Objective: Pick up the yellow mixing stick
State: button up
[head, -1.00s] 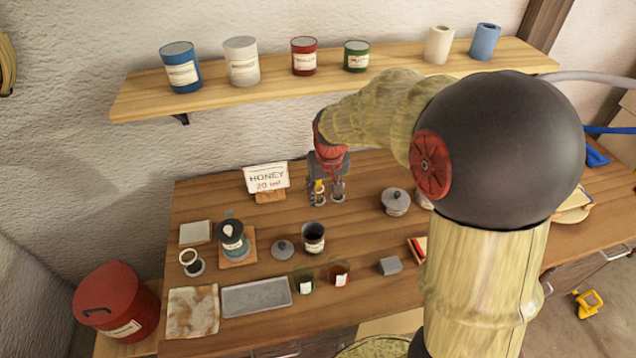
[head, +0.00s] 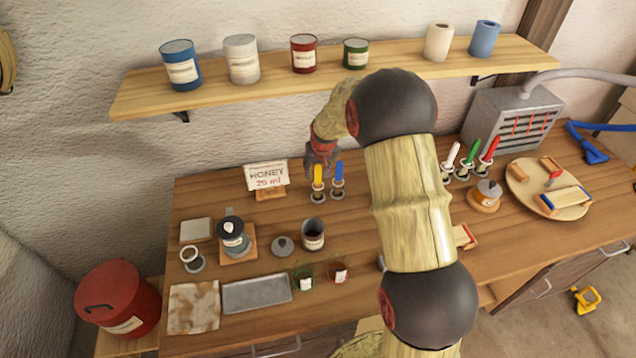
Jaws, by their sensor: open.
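My gripper (head: 319,160) is open, just behind and above the tops of these two sticks. Its fingers are small and partly hidden here, and I cannot tell whether they touch either stick. Nothing shows held in it.
The honey sign (head: 267,178) stands left of the sticks. White (head: 450,157), green (head: 470,153) and red (head: 488,150) sticks stand farther right. A dark open pot (head: 313,235) is in front. The shelf (head: 270,84) with cans runs above and behind.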

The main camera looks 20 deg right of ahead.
jog(key=x, duration=0.2)
jog(key=shift+w+d+f, duration=0.1)
jog(key=shift+w+f, duration=0.05)
jog(key=shift+f, duration=0.2)
jog(key=c, duration=0.3)
jog(key=c, duration=0.6)
